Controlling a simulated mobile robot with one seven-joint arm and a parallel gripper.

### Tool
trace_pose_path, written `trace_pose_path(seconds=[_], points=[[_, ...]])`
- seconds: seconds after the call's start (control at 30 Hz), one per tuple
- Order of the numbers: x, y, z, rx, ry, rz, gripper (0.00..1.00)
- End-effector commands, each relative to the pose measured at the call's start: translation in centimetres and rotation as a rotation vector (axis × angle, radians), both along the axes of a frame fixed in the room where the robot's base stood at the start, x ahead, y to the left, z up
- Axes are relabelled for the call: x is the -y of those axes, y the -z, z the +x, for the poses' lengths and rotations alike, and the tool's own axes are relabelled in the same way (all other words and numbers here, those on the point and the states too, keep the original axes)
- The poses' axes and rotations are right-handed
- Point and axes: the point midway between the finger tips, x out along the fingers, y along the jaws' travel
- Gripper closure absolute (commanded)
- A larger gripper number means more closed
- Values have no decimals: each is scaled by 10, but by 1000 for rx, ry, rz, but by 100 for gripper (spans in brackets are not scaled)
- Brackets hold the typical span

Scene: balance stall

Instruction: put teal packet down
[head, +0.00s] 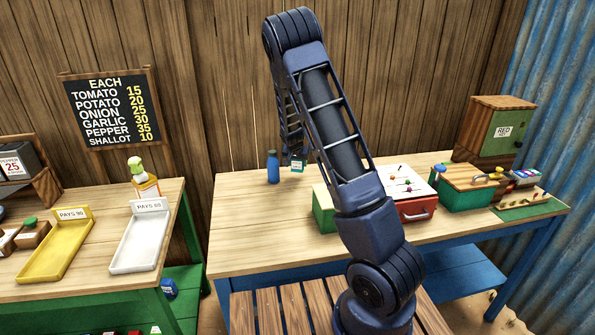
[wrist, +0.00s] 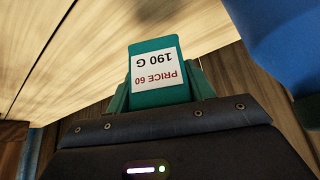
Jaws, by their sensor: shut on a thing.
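The teal packet (wrist: 160,92) has a white label reading "PRICE 60" and "190 G", upside down in the wrist view. It also shows in the head view (head: 297,166), over the back of the right-hand table (head: 255,222), just right of a blue bottle (head: 273,167). My gripper (head: 297,158) is shut on the packet. In the wrist view its fingers (wrist: 160,88) lie on both sides of the packet. I cannot tell whether the packet touches the tabletop.
A green box (head: 324,207), a white-topped red box (head: 410,200) and a green container (head: 466,187) stand to the right. The tabletop left of the green box is clear. Another table to the left bears yellow (head: 55,252) and white (head: 138,243) trays.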

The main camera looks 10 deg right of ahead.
Motion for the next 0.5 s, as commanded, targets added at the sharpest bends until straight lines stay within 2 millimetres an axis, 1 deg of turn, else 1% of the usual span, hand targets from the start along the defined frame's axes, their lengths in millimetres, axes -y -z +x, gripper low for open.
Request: trace_pose_path(seconds=[0.3,0.37,0.5], points=[[0,38,0,-1,-1,0,75],[0,41,0,-1,-1,0,75],[0,40,0,0,-1,0,75]])
